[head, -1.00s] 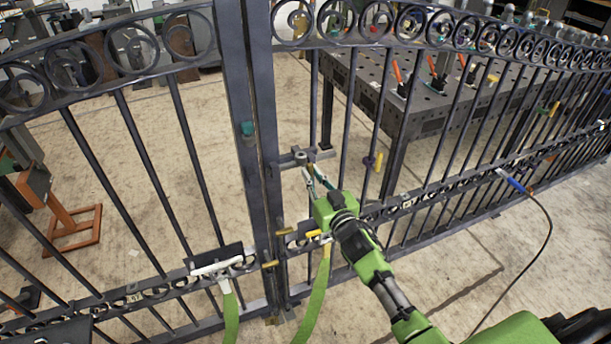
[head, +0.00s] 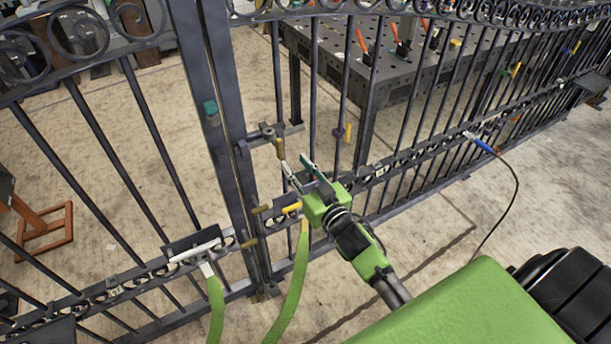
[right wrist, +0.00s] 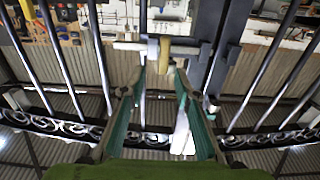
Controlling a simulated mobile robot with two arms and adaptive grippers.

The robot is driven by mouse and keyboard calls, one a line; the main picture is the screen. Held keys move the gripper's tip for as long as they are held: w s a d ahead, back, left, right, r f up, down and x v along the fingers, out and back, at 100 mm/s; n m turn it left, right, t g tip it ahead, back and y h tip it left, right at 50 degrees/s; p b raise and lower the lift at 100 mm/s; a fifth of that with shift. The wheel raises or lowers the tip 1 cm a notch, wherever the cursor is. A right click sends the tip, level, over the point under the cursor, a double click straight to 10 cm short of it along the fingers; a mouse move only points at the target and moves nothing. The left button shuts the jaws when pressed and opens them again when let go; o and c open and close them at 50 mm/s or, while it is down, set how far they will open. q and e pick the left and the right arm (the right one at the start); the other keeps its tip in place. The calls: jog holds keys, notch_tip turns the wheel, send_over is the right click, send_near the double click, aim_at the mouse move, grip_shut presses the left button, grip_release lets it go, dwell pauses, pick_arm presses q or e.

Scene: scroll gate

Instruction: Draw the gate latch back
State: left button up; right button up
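The gate latch (head: 268,134) is a grey sliding bolt with a short tan handle, mounted on the upright where the two dark gate leaves meet. In the right wrist view the bolt (right wrist: 190,49) lies crosswise, with the tan handle (right wrist: 153,58) at its middle. My right gripper (head: 296,163) is open and empty, just below and to the right of the handle in the head view. In the right wrist view its teal-padded fingers (right wrist: 160,72) point at the bolt, with the handle showing between their tips; contact cannot be told. My left gripper is not in view.
Two green straps hang at the gate's lower part, one at a white clip (head: 196,252), one at a yellow piece (head: 292,207). A perforated metal table (head: 400,85) stands behind the bars. A blue-handled tool with a black cable (head: 480,144) is at the right leaf.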

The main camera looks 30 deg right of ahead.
jog(key=shift+s+d, duration=0.1)
jog(key=shift+s, duration=2.2)
jog(key=shift+f, duration=0.1)
jog(key=s+a+f+g, duration=0.1)
jog(key=s+f+g, duration=0.25)
jog(key=f, duration=0.75)
jog(key=s+f+g, duration=0.2)
jog(key=s+f, duration=0.3)
jog(key=f, duration=0.6)
jog(key=s+a+f+g, duration=0.15)
jog(key=s+f, duration=0.25)
jog(key=f, duration=0.7)
jog(key=s+f+g, duration=0.3)
jog(key=s+f, duration=0.3)
jog(key=s, duration=0.5)
jog(key=s+f+n+g, duration=0.1)
jog(key=s+f+g, duration=0.2)
jog(key=s+f, duration=0.4)
jog(key=s+a+f+n+g, duration=0.1)
jog(key=s+f+g, duration=0.3)
jog(key=s, duration=1.2)
notch_tip(320, 180, down, 3)
jog(key=shift+s+f+h, duration=0.1)
jog(key=shift+s+h, duration=0.2)
jog(key=shift+s, duration=0.05)
